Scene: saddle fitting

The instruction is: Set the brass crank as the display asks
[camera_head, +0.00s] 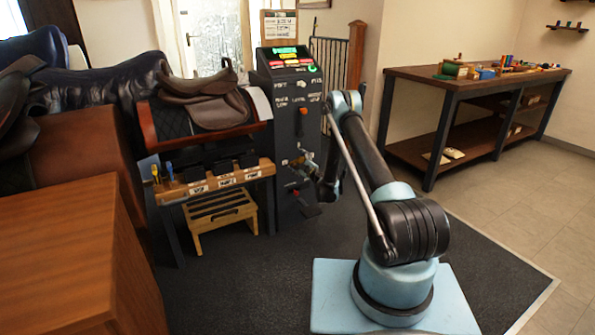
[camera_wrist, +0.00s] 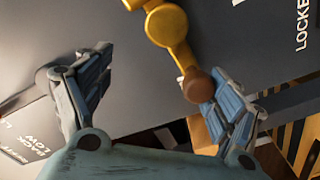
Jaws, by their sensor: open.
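The brass crank (camera_wrist: 167,25) is at the top middle of the wrist view, against a dark grey panel. Its yellow arm slopes down right to a brown knob (camera_wrist: 198,85). My gripper (camera_wrist: 162,78) is open, with one finger on each side of the picture. The knob is close to the right finger and overlaps it in view; I cannot tell whether they touch. In the head view my gripper (camera_head: 308,161) is at the front of the dark column, and the crank is too small to make out clearly. The display (camera_head: 285,51) glows green on top; its text is unreadable.
Saddles (camera_head: 205,97) sit on stands left of the column. A low wooden step stool (camera_head: 222,212) stands under a labelled rack (camera_head: 212,181). An orange knob (camera_head: 304,111) is on the column. A workbench (camera_head: 440,78) is at the right; open floor lies before it.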

